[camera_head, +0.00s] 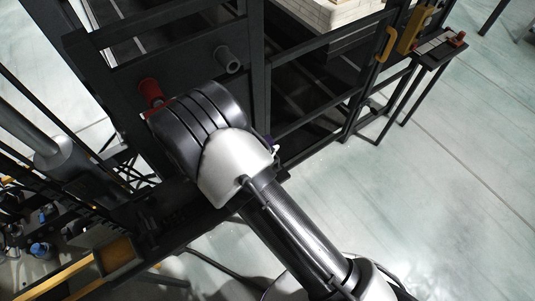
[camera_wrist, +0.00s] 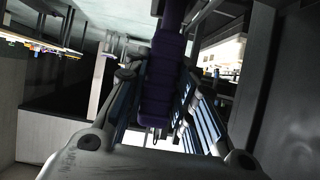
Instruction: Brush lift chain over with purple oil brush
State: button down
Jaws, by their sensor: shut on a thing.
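The purple oil brush (camera_wrist: 160,85) stands between the fingers of my gripper (camera_wrist: 158,78) in the wrist view. My gripper is shut on its purple handle, which runs up out of the top of that view. The brush's working end is not clearly visible. In the head view my arm hides the gripper, and only a small purple bit, perhaps the brush (camera_head: 270,142), shows beside the wrist. I cannot pick out the lift chain for certain in either view.
My wrist is close to a dark metal frame (camera_head: 185,62) with a red knob (camera_head: 150,90) and a grey knob (camera_head: 228,60). A small stand (camera_head: 440,46) is at the upper right. A grey surface (camera_wrist: 287,110) is close on the wrist view's right. Open floor (camera_head: 450,180) lies right.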

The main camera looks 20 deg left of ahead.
aim_at(265, 140)
jog(key=shift+r, duration=0.15)
jog(key=shift+r+p, duration=0.9)
jog(key=shift+r, duration=0.15)
jog(key=shift+r+p, duration=2.1)
jog(key=shift+r, duration=0.25)
